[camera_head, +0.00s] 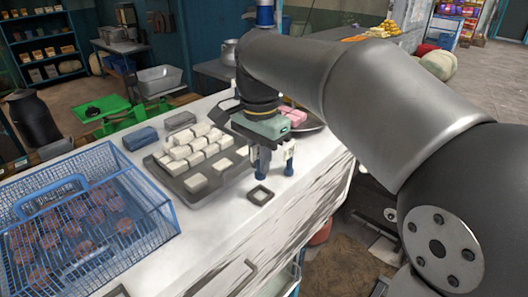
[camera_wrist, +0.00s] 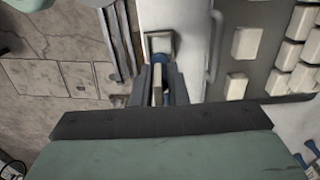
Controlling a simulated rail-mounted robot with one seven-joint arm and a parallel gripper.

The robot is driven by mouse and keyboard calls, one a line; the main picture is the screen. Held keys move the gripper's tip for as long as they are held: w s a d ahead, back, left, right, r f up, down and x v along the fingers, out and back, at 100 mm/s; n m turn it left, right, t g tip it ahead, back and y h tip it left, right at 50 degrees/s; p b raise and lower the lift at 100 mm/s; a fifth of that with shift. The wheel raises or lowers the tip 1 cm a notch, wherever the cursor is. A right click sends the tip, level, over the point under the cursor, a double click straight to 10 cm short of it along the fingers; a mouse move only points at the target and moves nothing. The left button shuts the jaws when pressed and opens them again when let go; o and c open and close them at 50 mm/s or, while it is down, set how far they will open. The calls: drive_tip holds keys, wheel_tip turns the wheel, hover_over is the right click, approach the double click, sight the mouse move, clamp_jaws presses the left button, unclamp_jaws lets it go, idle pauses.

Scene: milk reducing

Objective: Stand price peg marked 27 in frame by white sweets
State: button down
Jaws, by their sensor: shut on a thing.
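White sweets (camera_head: 196,183) stand in rows on a grey tray (camera_head: 172,180) on the white counter. They also show at the right of the wrist view (camera_wrist: 247,42). A small square frame (camera_head: 251,193) lies flat on the counter beside the tray. In the wrist view the frame (camera_wrist: 147,44) is just beyond my fingertips. My gripper (camera_head: 274,173) points down above the counter, close to the frame. In the wrist view it (camera_wrist: 160,82) is shut on a thin pale price peg (camera_wrist: 157,84), seen nearly edge-on. Its number is not readable, and the fingers hide part of it.
A blue wire basket (camera_head: 150,190) with reddish-brown pieces stands at the left of the counter. Pink blocks (camera_head: 294,116) lie behind my gripper. A blue box (camera_head: 140,138) and a green scale (camera_head: 112,119) are further back. The counter edge is close to the frame's right.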

drive_tip(key=shift+f+b, duration=2.15)
drive_tip(key=shift+f, duration=0.75)
drive_tip(key=shift+f, duration=0.15)
drive_tip(key=c, duration=1.3)
unclamp_jaws()
drive_tip(key=shift+c, duration=0.2)
wheel_tip(320, 180, up, 17)
drive_tip(key=shift+r+p, duration=0.1)
drive_tip(key=shift+p, duration=0.9)
drive_tip(key=s+d+f+n, duration=0.3)
drive_tip(key=s+f, duration=0.3)
drive_tip(key=f, duration=0.4)
drive_tip(key=s+d+f+n, duration=0.3)
drive_tip(key=s+d+f, duration=0.2)
drive_tip(key=f, duration=0.6)
drive_tip(key=s+d+f+n, duration=0.3)
drive_tip(key=s+f, duration=0.4)
drive_tip(key=f, duration=0.3)
drive_tip(key=shift+d+f+t, duration=0.2)
drive_tip(key=shift+d+t, duration=0.1)
drive_tip(key=shift+d, duration=0.3)
